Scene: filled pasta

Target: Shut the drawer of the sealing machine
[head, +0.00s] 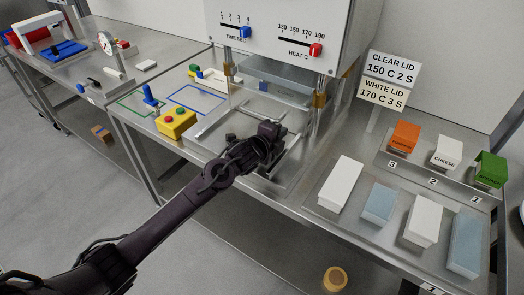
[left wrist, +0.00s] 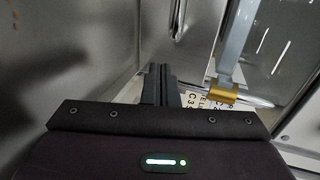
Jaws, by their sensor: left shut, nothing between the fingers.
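The sealing machine (head: 265,25) is a white box with a blue time slider and a red heat slider, standing on brass-collared posts. Its metal drawer (head: 215,122) appears pulled out toward me, with rails reaching the front of the bench. My left gripper (head: 272,131) is over the drawer's front part and hides some of it; I cannot tell whether they touch. In the left wrist view the fingers (left wrist: 158,86) are together with nothing between them. A brass collar (left wrist: 221,91) of the machine is to their right. My right gripper is not in view.
A yellow box with red and green buttons (head: 176,122) sits left of the drawer. White and pale blue containers (head: 340,183) lie at the right, before orange, white and green boxes. A lid sign (head: 390,80) stands behind. The left bench holds a dial scale (head: 106,43).

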